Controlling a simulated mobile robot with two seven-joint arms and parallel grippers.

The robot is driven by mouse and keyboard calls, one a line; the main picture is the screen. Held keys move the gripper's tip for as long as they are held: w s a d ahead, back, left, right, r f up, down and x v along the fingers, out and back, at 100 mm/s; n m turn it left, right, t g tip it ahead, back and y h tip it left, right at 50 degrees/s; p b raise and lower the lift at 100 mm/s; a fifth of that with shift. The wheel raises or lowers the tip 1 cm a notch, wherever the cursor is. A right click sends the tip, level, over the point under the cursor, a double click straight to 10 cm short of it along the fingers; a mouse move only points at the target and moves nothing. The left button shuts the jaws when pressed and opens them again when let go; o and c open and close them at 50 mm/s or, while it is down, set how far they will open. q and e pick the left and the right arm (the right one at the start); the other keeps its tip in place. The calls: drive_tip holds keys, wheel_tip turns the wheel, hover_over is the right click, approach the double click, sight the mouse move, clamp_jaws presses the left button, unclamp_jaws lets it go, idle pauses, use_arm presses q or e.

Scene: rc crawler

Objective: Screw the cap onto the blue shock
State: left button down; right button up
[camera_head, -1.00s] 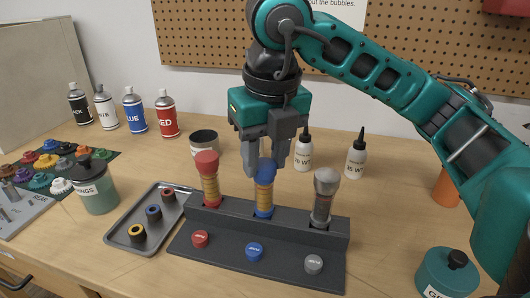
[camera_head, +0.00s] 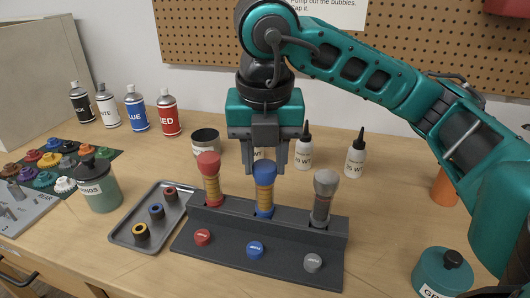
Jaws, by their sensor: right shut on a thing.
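The blue shock (camera_head: 264,197) stands upright in the middle slot of a dark grey stand, its amber body showing below a blue cap (camera_head: 264,172) on its top. My right gripper (camera_head: 265,166) points straight down over this shock, with a finger on either side of the blue cap, and is shut on it. The cap sits in line with the shock; whether its thread is tight cannot be told. My left gripper is not in view.
A red-topped shock (camera_head: 210,178) and a grey-topped shock (camera_head: 323,197) stand close on either side in the stand (camera_head: 205,216). White bottles (camera_head: 304,152) stand behind.

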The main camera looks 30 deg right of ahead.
drive_tip(key=shift+r+m+p, duration=0.15)
drive_tip(key=shift+m+p, duration=0.35)
drive_tip(key=shift+m, duration=0.6)
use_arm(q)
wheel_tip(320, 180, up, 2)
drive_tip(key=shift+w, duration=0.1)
use_arm(e)
drive_tip(key=shift+m, duration=0.5)
drive_tip(key=shift+m+h+p, duration=0.3)
drive_tip(key=shift+m+p, duration=0.35)
drive_tip(key=shift+m, duration=0.25)
drive_tip(key=shift+w+m+g+p, duration=0.1)
drive_tip(key=shift+m+g+p, duration=0.3)
drive_tip(key=shift+m, duration=0.6)
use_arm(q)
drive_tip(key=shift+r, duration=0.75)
use_arm(e)
drive_tip(key=m+p, duration=0.1)
drive_tip(key=m, duration=0.1)
drive_tip(key=shift+m, duration=0.4)
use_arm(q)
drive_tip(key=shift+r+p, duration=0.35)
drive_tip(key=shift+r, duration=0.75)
use_arm(e)
drive_tip(key=shift+m+g, duration=0.3)
drive_tip(key=shift+m, duration=0.6)
